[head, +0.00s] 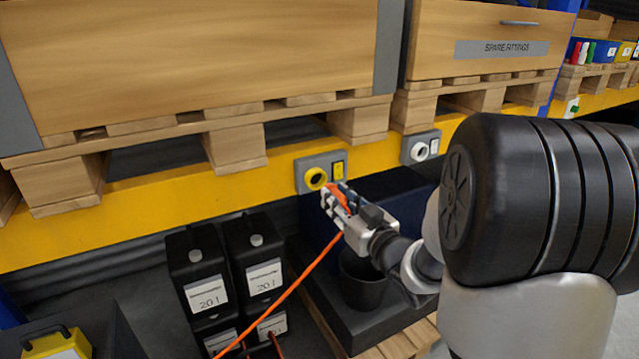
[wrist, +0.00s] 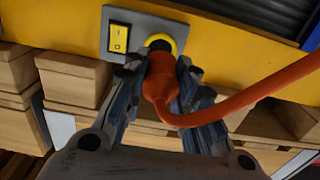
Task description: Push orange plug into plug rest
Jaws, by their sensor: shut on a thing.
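The orange plug (wrist: 158,88) is held between the two fingers of my gripper (wrist: 159,72), which is shut on it. In the wrist view its front end points at a yellow-ringed round opening (wrist: 173,42) on a grey plate with a yellow switch. The plug's nose lies over or at the ring; how deep it sits I cannot tell. In the head view the yellow-ringed opening (head: 316,178) is on the yellow beam, just up and left of my gripper (head: 334,196). The plug shows there only as a bit of orange between the fingers.
An orange cable (head: 290,288) runs from the plug down to the floor. A second grey plate with a white-ringed opening (head: 419,151) is on the beam to the right. Black canisters (head: 197,263) stand below left. Wooden crates (head: 190,60) on pallets sit above the beam.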

